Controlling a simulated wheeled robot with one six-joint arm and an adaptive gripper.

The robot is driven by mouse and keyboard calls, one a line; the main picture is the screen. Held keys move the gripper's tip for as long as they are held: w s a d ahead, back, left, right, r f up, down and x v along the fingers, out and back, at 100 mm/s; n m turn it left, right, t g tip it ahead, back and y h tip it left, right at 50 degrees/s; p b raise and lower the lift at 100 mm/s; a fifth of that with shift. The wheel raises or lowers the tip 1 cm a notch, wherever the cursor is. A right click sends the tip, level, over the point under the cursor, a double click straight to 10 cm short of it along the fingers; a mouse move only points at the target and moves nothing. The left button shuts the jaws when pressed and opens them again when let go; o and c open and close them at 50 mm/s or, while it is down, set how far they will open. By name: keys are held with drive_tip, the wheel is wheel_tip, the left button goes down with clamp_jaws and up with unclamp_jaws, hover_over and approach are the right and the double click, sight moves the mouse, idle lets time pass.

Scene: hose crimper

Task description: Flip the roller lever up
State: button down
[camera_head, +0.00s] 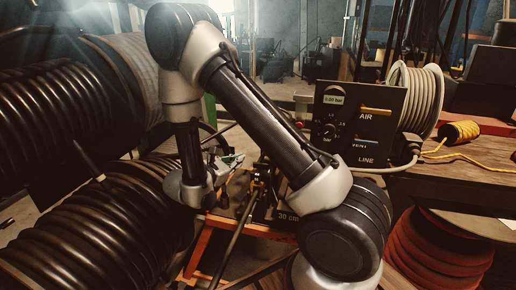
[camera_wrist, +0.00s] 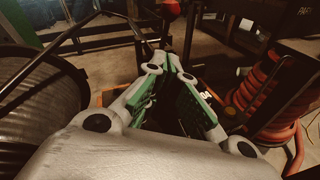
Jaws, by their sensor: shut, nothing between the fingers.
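My gripper (camera_head: 228,160) hangs at the end of my arm, left of centre in the head view, close to the dark bench machine (camera_head: 268,210) on an orange stand. In the wrist view its two green-padded fingers (camera_wrist: 168,62) lean together at the tips with nothing between them. A long dark bar (camera_head: 236,232) slants up to brass-coloured fittings (camera_head: 259,186) on the machine, just right of the gripper. I cannot tell for sure which part is the roller lever, or its position. A red ball knob (camera_wrist: 173,8) shows beyond the fingertips. My arm hides part of the machine.
Big black hose coils (camera_head: 95,225) fill the left. A black panel (camera_head: 356,124) with a gauge and yellow handle stands right of my arm. A wooden bench (camera_head: 470,170) with yellow cord is at the right. Red hose (camera_head: 430,255) is coiled below it.

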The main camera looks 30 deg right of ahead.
drive_tip(key=r+x, duration=0.1)
drive_tip(key=x, duration=1)
drive_tip(key=shift+s+d+r, duration=0.25)
drive_tip(key=shift+d+r, duration=0.1)
drive_tip(key=shift+r, duration=0.45)
